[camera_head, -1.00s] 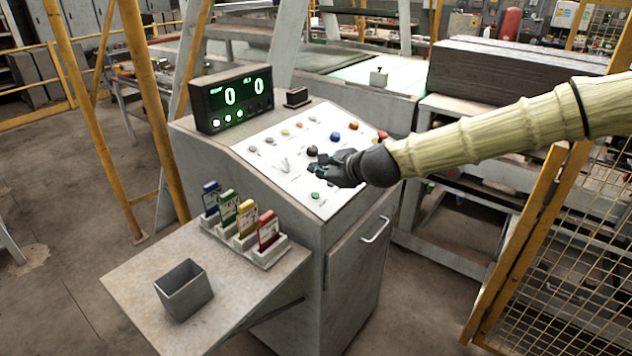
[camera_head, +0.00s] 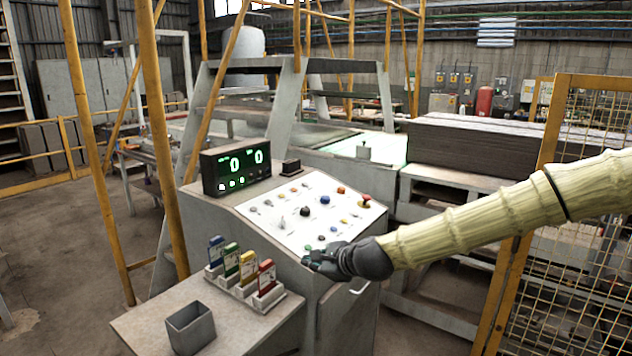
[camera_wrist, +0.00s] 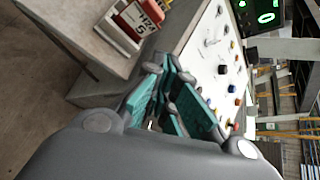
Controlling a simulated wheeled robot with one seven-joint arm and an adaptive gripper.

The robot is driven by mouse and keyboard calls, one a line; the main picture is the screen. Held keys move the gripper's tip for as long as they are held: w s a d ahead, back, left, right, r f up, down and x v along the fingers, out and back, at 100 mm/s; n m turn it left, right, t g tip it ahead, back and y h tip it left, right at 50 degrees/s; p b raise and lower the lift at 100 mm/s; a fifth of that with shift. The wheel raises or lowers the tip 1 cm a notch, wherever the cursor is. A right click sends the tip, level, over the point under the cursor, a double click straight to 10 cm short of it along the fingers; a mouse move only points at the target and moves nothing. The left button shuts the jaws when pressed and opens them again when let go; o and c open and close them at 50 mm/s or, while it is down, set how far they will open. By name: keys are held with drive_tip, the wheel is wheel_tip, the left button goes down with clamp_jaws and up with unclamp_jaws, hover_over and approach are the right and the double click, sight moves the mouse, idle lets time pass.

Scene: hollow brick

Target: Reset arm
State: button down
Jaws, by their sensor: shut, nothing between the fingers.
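My gripper (camera_head: 312,259) is dark grey and sits at the end of my arm in its pale ribbed sleeve. In the head view it is in front of the lower edge of the control panel (camera_head: 268,216), covering part of that edge. In the wrist view its teal-padded fingers (camera_wrist: 165,100) are shut with nothing between them. The white panel with its knobs and buttons is to the right of the fingers there. I cannot tell how far the gripper is from the console surface.
A side shelf (camera_head: 140,325) holds a grey open bin (camera_head: 190,330) and a rack of coloured cards (camera_head: 245,285). A digital display (camera_head: 235,168) tops the console. A yellow mesh fence (camera_head: 575,290) stands at the right. Open floor lies at the left.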

drive_tip(key=s+d+f+n+g+h, duration=0.1)
drive_tip(key=s+d+f+n+g, duration=0.15)
drive_tip(key=s+f, duration=0.65)
drive_tip(key=s+d+f+n+g+h+b, duration=0.1)
drive_tip(key=s+f+n, duration=0.25)
drive_tip(key=f, duration=0.95)
drive_tip(key=s+d+f+n+g+h, duration=0.1)
drive_tip(key=s+d+f+n, duration=0.1)
drive_tip(key=s+f, duration=0.75)
drive_tip(key=s+d+f+n+g+h, duration=0.1)
drive_tip(key=s+d+f+n, duration=0.2)
drive_tip(key=s, duration=0.6)
drive_tip(key=s+d+f+n+g+h+b, duration=0.1)
drive_tip(key=s+d+f+n+g+h, duration=0.1)
drive_tip(key=s+d+f+n, duration=0.2)
drive_tip(key=s+d+f+n+g+h, duration=0.1)
drive_tip(key=s+d+f+n, duration=0.3)
drive_tip(key=s+d+f, duration=0.3)
drive_tip(key=s+d, duration=0.3)
drive_tip(key=s, duration=0.3)
drive_tip(key=shift+s+d+f+g, duration=0.2)
drive_tip(key=shift+s+f+g, duration=0.1)
drive_tip(key=shift+s+g, duration=0.05)
